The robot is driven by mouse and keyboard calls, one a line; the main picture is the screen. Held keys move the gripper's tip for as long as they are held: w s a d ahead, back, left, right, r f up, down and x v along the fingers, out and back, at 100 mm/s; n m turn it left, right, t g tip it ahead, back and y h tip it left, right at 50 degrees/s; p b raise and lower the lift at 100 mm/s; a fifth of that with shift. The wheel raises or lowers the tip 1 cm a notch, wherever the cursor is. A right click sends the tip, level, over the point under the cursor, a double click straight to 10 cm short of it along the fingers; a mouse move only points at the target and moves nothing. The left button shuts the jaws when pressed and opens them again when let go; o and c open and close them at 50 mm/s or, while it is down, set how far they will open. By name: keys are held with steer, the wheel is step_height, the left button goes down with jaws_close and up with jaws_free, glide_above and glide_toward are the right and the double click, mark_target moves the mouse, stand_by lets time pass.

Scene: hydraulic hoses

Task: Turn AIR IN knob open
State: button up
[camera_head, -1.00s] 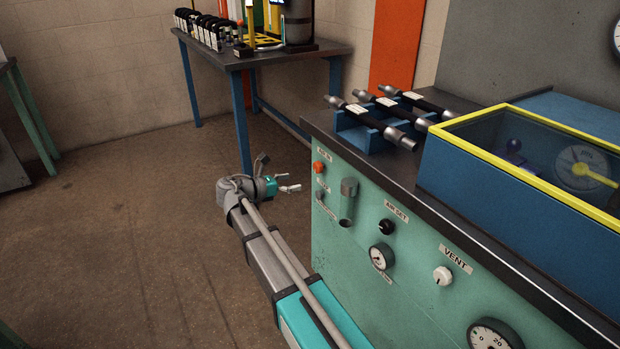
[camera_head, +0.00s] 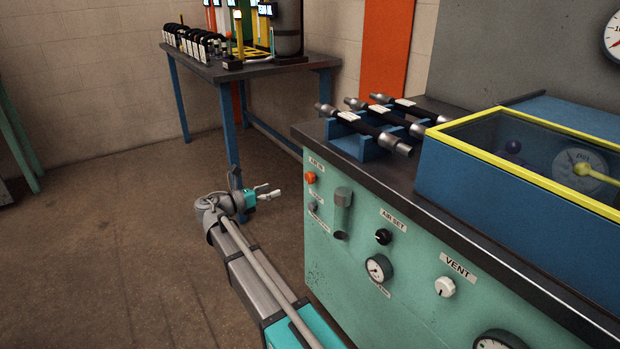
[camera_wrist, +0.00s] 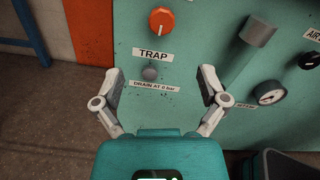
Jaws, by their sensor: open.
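The AIR IN knob (camera_head: 310,178) is an orange round knob near the left edge of the green panel, under its label. In the wrist view the orange knob (camera_wrist: 161,21) is at the top centre, with a pale pointer line on its face. My gripper (camera_head: 270,190) is left of the panel in the head view, apart from the knob. In the wrist view my gripper (camera_wrist: 161,88) is open and empty. Its two fingers spread below the knob, on either side of a small grey trap knob (camera_wrist: 150,73). Nothing hides the orange knob.
The panel also carries a grey cylinder (camera_head: 342,197), the black AIR SET knob (camera_head: 383,237), a gauge (camera_head: 379,268) and the white VENT knob (camera_head: 445,287). Hoses (camera_head: 375,128) lie on a blue rack above. A blue-legged table (camera_head: 240,70) stands behind. Floor left of the panel is clear.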

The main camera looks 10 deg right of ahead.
mark_target(307, 178)
steer(key=x, duration=1.3)
steer(key=shift+d, duration=0.2)
steer(key=shift+c, duration=0.2)
steer(key=shift+r, duration=0.1)
steer(key=c, duration=1.1)
steer(key=shift+w, duration=0.1)
